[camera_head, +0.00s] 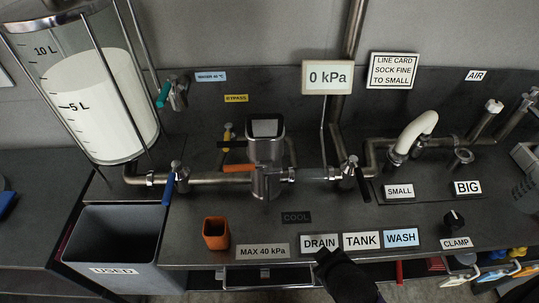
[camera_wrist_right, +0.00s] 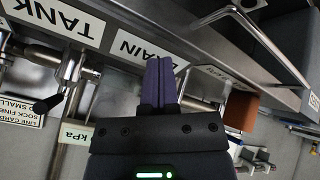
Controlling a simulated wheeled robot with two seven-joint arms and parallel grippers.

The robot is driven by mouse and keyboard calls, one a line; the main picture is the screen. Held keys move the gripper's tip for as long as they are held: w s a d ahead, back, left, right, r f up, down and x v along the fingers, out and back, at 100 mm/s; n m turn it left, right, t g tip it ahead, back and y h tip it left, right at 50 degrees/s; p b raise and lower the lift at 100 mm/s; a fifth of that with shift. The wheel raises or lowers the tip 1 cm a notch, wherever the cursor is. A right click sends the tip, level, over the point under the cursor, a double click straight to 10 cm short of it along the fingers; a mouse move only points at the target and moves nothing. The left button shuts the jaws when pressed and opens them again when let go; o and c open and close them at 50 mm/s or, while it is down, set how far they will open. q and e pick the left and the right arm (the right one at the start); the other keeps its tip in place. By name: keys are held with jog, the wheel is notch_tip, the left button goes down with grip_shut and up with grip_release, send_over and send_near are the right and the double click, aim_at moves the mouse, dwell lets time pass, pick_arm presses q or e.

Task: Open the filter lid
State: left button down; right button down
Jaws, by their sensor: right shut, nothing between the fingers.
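The filter housing (camera_head: 266,184) is a steel body in the pipe line at the middle of the bench in the head view. A square steel head with a dark top (camera_head: 265,128), seemingly its lid, sits over it and looks closed. An orange handle (camera_head: 238,168) sticks out to its left. My right gripper (camera_head: 324,256) is at the bench's front edge by the DRAIN label, in front of and to the right of the housing, apart from it. Its fingers (camera_wrist_right: 160,62) are together and empty in the right wrist view. My left gripper is not in view.
A valve with a black handle (camera_head: 361,184) is right of the filter, and one with a blue handle (camera_head: 169,190) is left. An orange cup (camera_head: 216,233) stands front left. A 0 kPa gauge sign (camera_head: 327,78) is behind. A rail (camera_head: 270,278) runs below the bench edge.

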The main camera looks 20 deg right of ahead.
aim_at(259, 118)
jog(key=w+r+n+t, duration=0.1)
jog(key=w+d+r+n+t, duration=0.1)
jog(key=w+r, duration=0.1)
jog(key=w+d+r+n+t, duration=0.1)
jog(key=r+t, duration=0.1)
jog(key=shift+w+d+r+p, duration=0.15)
jog(key=shift+w+d+p, duration=0.05)
jog(key=shift+p, duration=0.1)
jog(key=w+a+r+n+t+y+p, duration=0.1)
jog(key=w+a+r+n+t+y, duration=0.15)
jog(key=r+n+y, duration=0.55)
jog(key=w+a+r+n+t+y+p, duration=0.1)
jog(key=a+r+n+t+y, duration=0.15)
jog(key=r+n, duration=0.55)
jog(key=w+a, duration=0.1)
jog(key=w, duration=0.2)
jog(key=w+a+n, duration=0.1)
jog(key=w, duration=0.3)
jog(key=w+a+n+y, duration=0.1)
jog(key=w, duration=0.2)
jog(key=shift+w+a+t, duration=0.2)
jog(key=shift+w+t, duration=0.05)
jog(key=shift+t, duration=0.05)
jog(key=shift+w+d+r, duration=0.1)
jog(key=shift+w+d, duration=0.1)
jog(key=shift+w, duration=0.4)
jog(key=shift+r, duration=0.1)
